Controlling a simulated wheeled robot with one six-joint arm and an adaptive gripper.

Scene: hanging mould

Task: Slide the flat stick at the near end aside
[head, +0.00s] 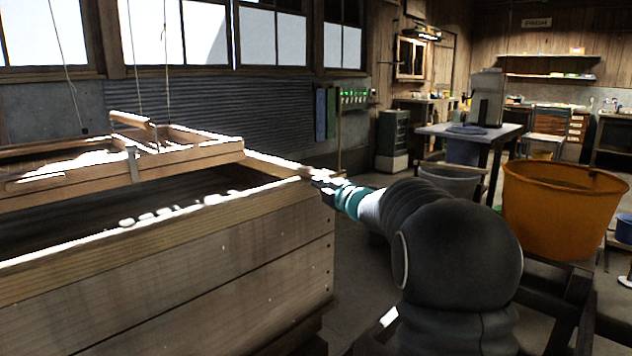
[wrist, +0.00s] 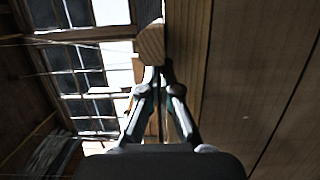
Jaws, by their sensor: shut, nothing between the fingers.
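A wooden mould frame (head: 190,163) hangs on thin cords above the open vat at the left of the head view. A flat, pale wooden stick (head: 35,182) shows along its near side. An upright metal piece (head: 132,165) stands on the same side. My gripper (head: 322,184) is at the vat's right corner, well to the right of the stick. In the wrist view my gripper (wrist: 161,72) has its fingertips together, with nothing held. A squared wood end (wrist: 151,43) is just beyond the tips; I cannot tell whether they touch. The stick is not clear in the wrist view.
The plank-sided vat (head: 200,255) fills the left foreground, its wall also showing in the wrist view (wrist: 245,75). Hanging cords (head: 131,60) rise above the mould. An orange tub (head: 555,215) stands at the right. Some floor is open behind my arm.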

